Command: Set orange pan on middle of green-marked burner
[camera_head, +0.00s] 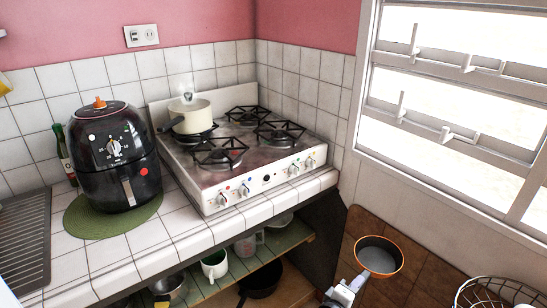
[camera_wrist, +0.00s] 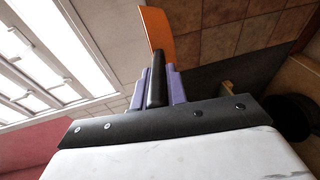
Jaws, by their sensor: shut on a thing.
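The orange pan (camera_head: 379,257) is held in the air at the lower right of the head view, in front of and below the counter. Its dark grey inside faces up. My gripper (camera_head: 352,286) is shut on the pan's handle. In the wrist view, the dark handle stands between the purple fingers and the orange pan wall (camera_wrist: 155,28) shows beyond it. The white stove (camera_head: 262,160) has several burners; the front left (camera_head: 219,152), front right (camera_head: 281,134) and back right (camera_head: 247,116) are bare.
A cream lidded pot (camera_head: 190,116) stands on the back left burner. A black air fryer (camera_head: 113,160) stands on a green mat (camera_head: 85,222) left of the stove. A window (camera_head: 450,100) and a wire basket (camera_head: 495,292) are at right.

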